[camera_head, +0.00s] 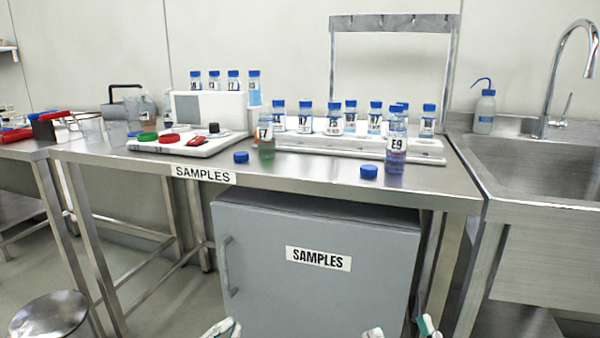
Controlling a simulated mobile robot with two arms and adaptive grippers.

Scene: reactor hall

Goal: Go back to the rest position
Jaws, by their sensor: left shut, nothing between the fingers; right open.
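My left gripper (224,328) shows only at its tips, at the bottom edge left of the middle. Its fingers are together with nothing between them. My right gripper (401,329) shows at the bottom edge right of the middle. Its two fingertips are apart and the gap is empty. Both are in front of the grey cabinet (318,225) labelled SAMPLES, low in the picture and apart from the bottles. The rest of both grippers and the arms are out of the picture.
A steel table (300,177) carries an open bottle with greenish liquid (266,151), a bottle labelled E9 (396,162), loose blue caps (241,157) and a rack (345,147) of capped bottles. A sink (540,170) is right. A round stool (48,315) is lower left.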

